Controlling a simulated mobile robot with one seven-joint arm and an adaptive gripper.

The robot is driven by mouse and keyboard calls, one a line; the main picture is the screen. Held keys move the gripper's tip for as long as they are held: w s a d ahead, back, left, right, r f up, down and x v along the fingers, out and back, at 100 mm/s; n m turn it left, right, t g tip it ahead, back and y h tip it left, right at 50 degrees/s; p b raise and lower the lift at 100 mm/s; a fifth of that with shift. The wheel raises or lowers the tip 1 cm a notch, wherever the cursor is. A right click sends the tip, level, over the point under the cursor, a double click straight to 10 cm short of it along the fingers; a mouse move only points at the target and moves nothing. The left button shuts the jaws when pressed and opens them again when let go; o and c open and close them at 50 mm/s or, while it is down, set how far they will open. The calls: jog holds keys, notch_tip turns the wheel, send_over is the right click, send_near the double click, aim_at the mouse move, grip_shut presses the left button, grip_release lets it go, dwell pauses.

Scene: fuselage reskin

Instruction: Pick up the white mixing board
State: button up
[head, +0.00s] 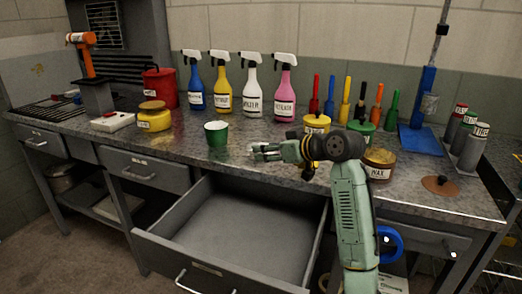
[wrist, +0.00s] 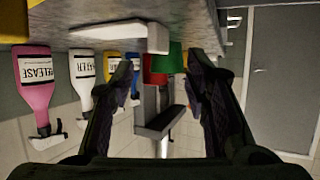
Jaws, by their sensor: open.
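The white mixing board (wrist: 112,38) shows in the wrist view, which is upside down. It is a flat white slab with a thicker end, lying on the grey worktop beyond and to the left of my fingertips. My gripper (wrist: 160,78) is open, with nothing between its fingers. In the head view my gripper (head: 262,151) is above the front of the worktop, right of the green cup (head: 217,136). Pale shapes there blend with the fingers, so I cannot tell whether the board shows among them.
An open empty drawer (head: 245,220) juts out below my gripper. Spray bottles, including a pink one (head: 285,88), stand along the back. A yellow jar (head: 154,117) and a white block with red on it (head: 112,122) are at left. A wax tin (head: 379,165) is at right.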

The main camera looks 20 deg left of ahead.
jog(key=shift+p+x, duration=1.15)
jog(key=shift+x, duration=1.95)
jog(key=shift+r, duration=0.1)
jog(key=shift+c, duration=0.5)
grip_shut()
